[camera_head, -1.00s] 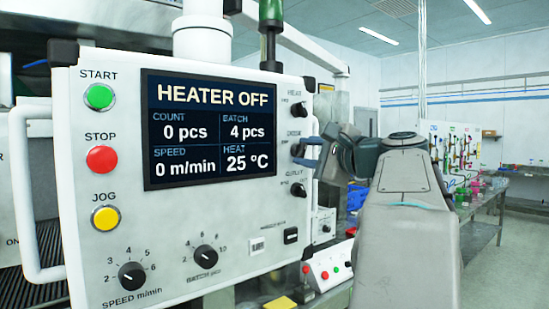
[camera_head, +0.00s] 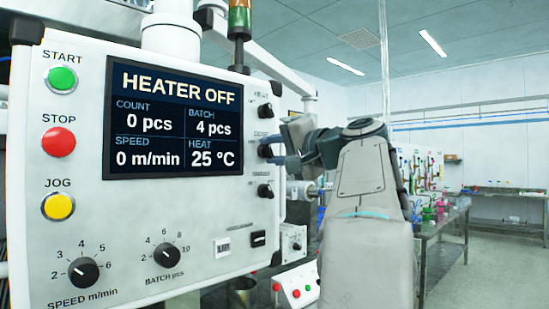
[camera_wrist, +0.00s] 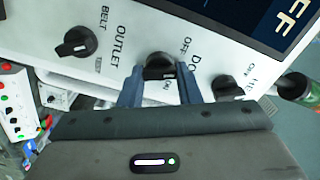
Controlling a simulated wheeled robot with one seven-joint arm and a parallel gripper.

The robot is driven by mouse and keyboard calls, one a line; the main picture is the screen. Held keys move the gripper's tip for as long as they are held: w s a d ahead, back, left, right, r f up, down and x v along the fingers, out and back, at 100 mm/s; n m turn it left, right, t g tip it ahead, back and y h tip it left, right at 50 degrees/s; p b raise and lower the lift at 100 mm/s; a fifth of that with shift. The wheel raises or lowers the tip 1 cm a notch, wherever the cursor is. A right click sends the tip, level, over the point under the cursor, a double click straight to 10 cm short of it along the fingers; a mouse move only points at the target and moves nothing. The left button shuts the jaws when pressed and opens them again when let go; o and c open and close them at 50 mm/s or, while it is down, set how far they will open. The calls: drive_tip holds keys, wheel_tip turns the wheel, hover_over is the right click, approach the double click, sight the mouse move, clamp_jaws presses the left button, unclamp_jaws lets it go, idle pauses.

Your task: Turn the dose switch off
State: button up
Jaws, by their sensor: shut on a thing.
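In the head view my gripper (camera_head: 273,152) reaches the panel from the right. Which mark the knob points to cannot be made out.
The heater knob (camera_wrist: 228,86) and outlet belt knob (camera_wrist: 76,42) sit close on either side. The panel's screen (camera_head: 175,125) reads HEATER OFF. Start (camera_head: 62,79), stop (camera_head: 59,142) and jog (camera_head: 58,206) buttons are at the left. A side table (camera_head: 440,228) stands at the right.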

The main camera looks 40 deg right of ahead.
drive_tip(key=shift+n, duration=0.7)
drive_tip(key=o, duration=1)
drive_tip(key=shift+c, duration=0.2)
drive_tip(key=s+d, duration=0.1)
drive_tip(key=s, duration=1.2)
drive_tip(key=shift+s+b, duration=0.4)
drive_tip(key=shift+b, duration=0.05)
